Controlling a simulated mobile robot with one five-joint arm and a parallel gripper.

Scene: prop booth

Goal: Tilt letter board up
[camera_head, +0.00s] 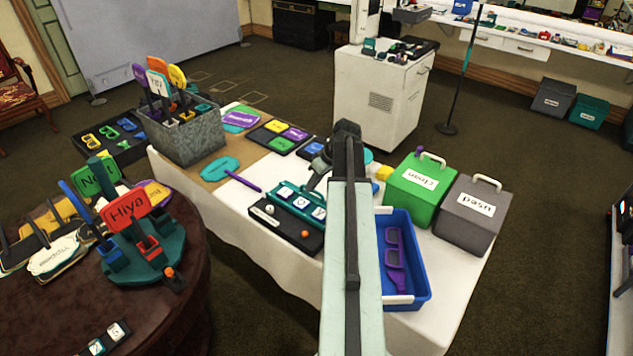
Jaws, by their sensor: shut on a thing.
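The letter board (281,208) is a teal panel with white letter tiles in a row. It sits on a black base (284,233) with a pale strip and an orange knob, on the white-covered table. The panel looks tilted back over the base, but its exact angle is hard to tell. My gripper (314,190) reaches down from my arm at the panel's upper right edge and is shut on it. My arm hides part of the gripper and the area to its right.
A blue tray (428,280) with purple glasses frames lies right of my arm. Green (420,193) and grey (474,216) boxes stand behind it. A purple pen (243,182) lies left of the board. A round table (180,325) with signs stands at left.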

